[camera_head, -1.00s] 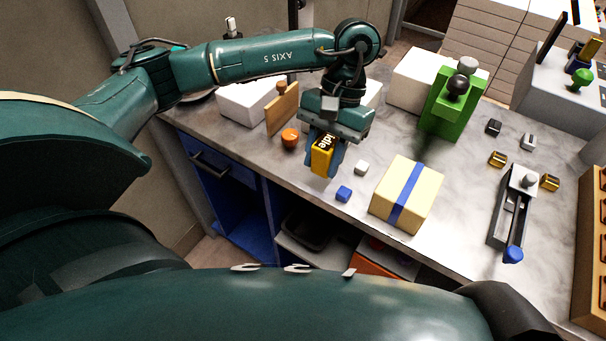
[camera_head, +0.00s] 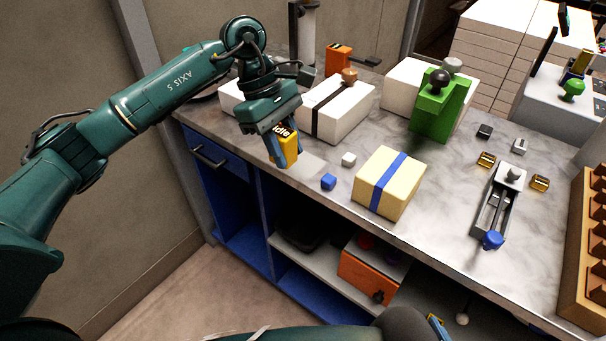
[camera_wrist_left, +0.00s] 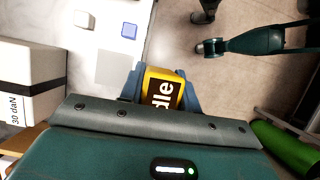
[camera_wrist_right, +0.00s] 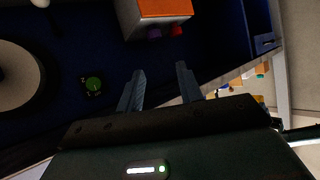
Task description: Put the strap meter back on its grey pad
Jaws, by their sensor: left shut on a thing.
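The strap meter (camera_head: 287,150) is a yellow block with a black "Idle" display. My left gripper (camera_head: 284,154) is shut on it and holds it near the bench's front edge. The meter also shows between the fingers in the left wrist view (camera_wrist_left: 163,92). The grey pad (camera_head: 312,165) looks like a pale flat square on the bench, just right of the meter in the head view. It looks bare in the left wrist view (camera_wrist_left: 114,68). My right gripper (camera_wrist_right: 161,88) is open and empty, facing a dark blue shelf space.
A blue cube (camera_head: 328,181) and a white cube (camera_head: 348,159) lie near the pad. A yellow ream with a blue strap (camera_head: 376,197) stands to the right. A white black-strapped pack (camera_head: 346,120) stands behind. An orange box (camera_head: 362,273) sits on the lower shelf.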

